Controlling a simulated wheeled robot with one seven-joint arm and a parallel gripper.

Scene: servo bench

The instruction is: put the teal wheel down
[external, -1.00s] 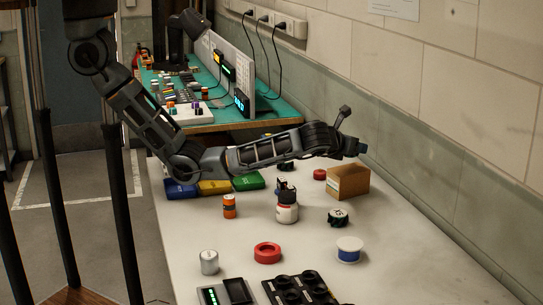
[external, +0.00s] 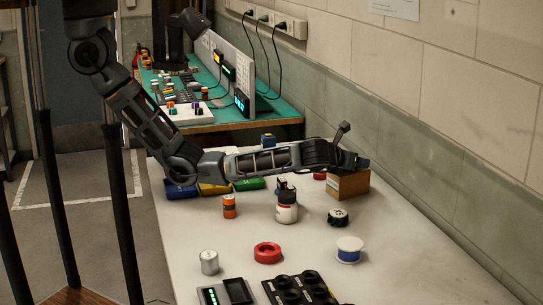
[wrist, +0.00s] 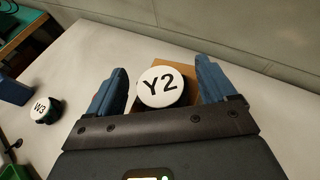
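In the wrist view, a round wheel (wrist: 161,87) with a white face marked "Y2" and a dark side sits between the blue fingers of my gripper (wrist: 162,82). A narrow gap shows on each side of it, so the fingers look open around it, not pressed on it. A tan cardboard box (wrist: 186,70) shows just behind and under the wheel; whether the wheel rests on it I cannot tell for sure. In the external view my gripper (external: 360,163) is low at the top of the box (external: 348,186); the wheel is hidden there.
Another dark wheel (wrist: 45,110), marked "W3", stands to the left. The wall runs close on the right.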

